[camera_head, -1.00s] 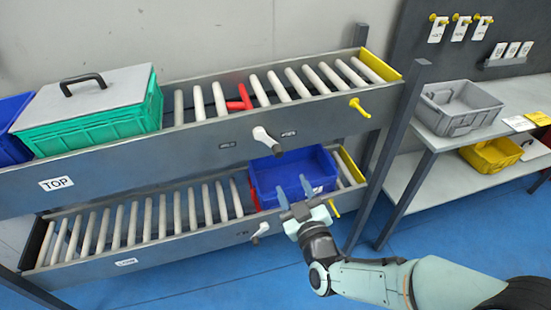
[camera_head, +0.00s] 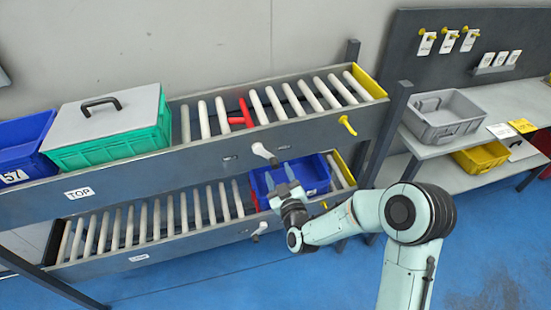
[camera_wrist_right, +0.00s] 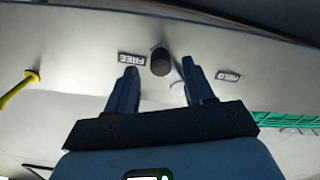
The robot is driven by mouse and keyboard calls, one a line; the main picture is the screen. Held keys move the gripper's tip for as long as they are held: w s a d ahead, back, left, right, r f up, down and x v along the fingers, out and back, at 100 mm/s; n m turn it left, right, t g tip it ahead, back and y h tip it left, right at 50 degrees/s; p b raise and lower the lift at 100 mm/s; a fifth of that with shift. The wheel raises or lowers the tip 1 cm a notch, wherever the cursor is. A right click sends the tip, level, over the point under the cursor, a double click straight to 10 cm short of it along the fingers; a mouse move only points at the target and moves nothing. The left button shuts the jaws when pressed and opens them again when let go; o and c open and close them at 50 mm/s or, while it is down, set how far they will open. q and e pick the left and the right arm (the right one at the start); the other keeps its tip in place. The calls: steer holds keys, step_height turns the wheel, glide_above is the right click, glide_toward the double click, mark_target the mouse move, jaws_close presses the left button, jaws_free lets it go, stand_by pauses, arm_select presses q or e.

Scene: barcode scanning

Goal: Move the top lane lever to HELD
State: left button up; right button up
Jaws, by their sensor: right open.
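The top lane lever (camera_head: 263,153) is a pale handle with a dark tip on the front panel of the TOP lane, slanting down to the right. In the right wrist view its dark tip (camera_wrist_right: 160,62) shows close to the FREE label (camera_wrist_right: 131,59). The HELD label (camera_wrist_right: 228,76) is farther to the right there. My right gripper (camera_head: 279,175) is open and empty, just below the lever in the head view. In the right wrist view the lever tip appears between the open fingers (camera_wrist_right: 160,78), with no clear contact. My left gripper is not in view.
A red stop (camera_head: 241,115) stands among the top rollers. A green crate with a grey lid (camera_head: 105,127) and a blue bin (camera_head: 22,152) are on the left. A blue bin (camera_head: 310,177) sits in the lower lane behind my gripper. A yellow handle (camera_head: 347,125) sticks out on the right.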

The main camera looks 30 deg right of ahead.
mark_target(276, 168)
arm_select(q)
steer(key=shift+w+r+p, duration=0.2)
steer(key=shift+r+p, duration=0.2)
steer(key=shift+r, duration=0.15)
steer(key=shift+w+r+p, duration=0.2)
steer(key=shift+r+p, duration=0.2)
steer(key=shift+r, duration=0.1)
arm_select(e)
steer(key=shift+x, duration=2.3)
steer(key=shift+c, duration=0.3)
